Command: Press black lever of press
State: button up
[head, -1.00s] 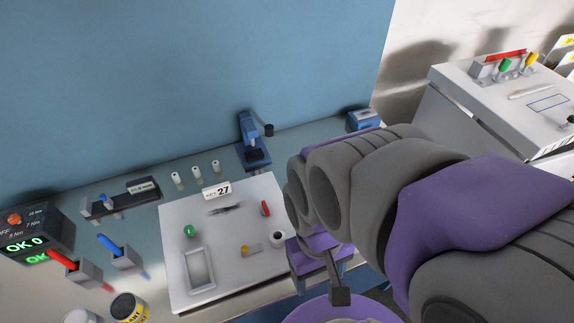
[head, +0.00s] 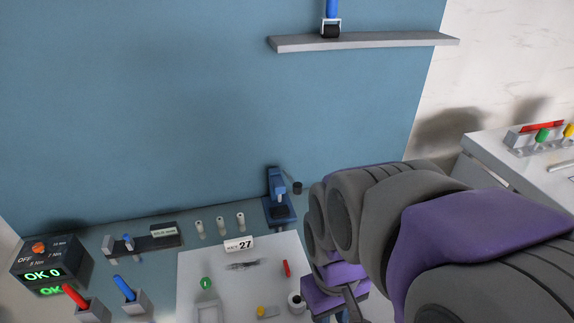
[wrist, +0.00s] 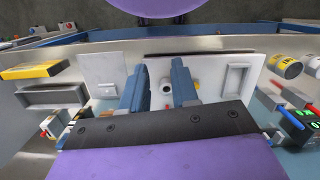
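The blue press (head: 277,208) stands at the back of the bench against the blue wall in the head view. Its black lever end (head: 297,187) sticks out to the right of the press, close to my arm. I cannot make out the press in the wrist view. My gripper (wrist: 157,88) shows two blue fingers spread apart in the wrist view, with nothing held between them. In the head view my arm hides most of the gripper, which is lower and nearer than the press, not touching it.
A white board (head: 205,268) with a number 27 card (head: 239,245) and small parts lies in front of the press. White cylinders (head: 220,222) stand left of it. A grey shelf (head: 400,40) hangs above. A torque display box (head: 50,268) is at far left.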

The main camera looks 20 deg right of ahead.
jog(key=w+r+n, duration=0.1)
jog(key=w, duration=0.2)
jog(key=w+d+r+n+p, duration=0.1)
jog(key=w+r, duration=0.1)
jog(key=w, duration=0.2)
jog(key=w+r+n, duration=0.1)
jog(key=w+r, duration=0.1)
jog(key=w, duration=0.1)
jog(key=shift+w+d+p, duration=0.25)
jog(key=shift+p, duration=0.05)
grip_shut()
jog(key=w+d+r+n+p, duration=0.1)
jog(key=w+n, duration=0.5)
jog(key=w, duration=1)
jog(key=w+d+r+n+t+p, duration=0.1)
jog(key=w+d+n+p, duration=0.3)
jog(key=w, duration=1.2)
jog(key=shift+w+d+r+n+t+p, duration=0.25)
jog(key=shift+r+n+p, duration=0.35)
jog(key=shift+n, duration=1.2)
jog(key=shift+s, duration=0.1)
